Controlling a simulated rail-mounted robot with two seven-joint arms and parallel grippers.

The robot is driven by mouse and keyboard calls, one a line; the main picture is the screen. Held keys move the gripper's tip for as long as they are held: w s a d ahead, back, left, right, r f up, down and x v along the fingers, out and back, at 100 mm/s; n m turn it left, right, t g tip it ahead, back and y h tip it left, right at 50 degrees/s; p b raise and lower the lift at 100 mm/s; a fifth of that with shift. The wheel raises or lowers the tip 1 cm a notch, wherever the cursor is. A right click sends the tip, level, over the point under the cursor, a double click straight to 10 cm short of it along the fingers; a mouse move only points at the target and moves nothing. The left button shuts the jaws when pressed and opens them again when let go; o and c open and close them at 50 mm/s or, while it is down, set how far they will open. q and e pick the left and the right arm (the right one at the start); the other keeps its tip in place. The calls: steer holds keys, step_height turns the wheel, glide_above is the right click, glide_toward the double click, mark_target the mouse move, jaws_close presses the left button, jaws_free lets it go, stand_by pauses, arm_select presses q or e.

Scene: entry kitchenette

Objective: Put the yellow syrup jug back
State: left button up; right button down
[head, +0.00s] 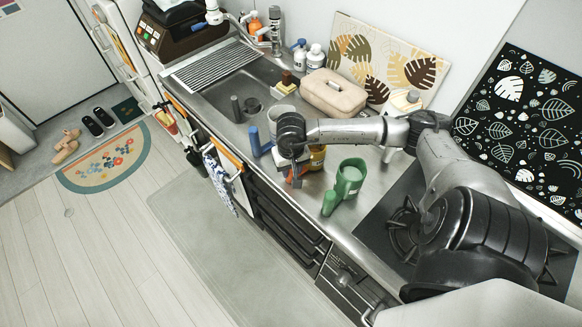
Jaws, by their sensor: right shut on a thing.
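The yellow syrup jug (317,157) is on the steel counter beside the sink, partly hidden by my right arm and wrist. My right gripper (293,170) reaches down over the counter's front edge and is shut on the jug, though the contact itself is mostly hidden. I cannot tell whether the jug touches the counter. My left gripper is not in view.
A green jug (350,177) stands just right of the yellow one. A beige box (333,93) is behind. The stove (395,225) lies to the right.

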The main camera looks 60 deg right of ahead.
steer(key=shift+f, duration=0.1)
steer(key=c, duration=0.8)
jaws_free()
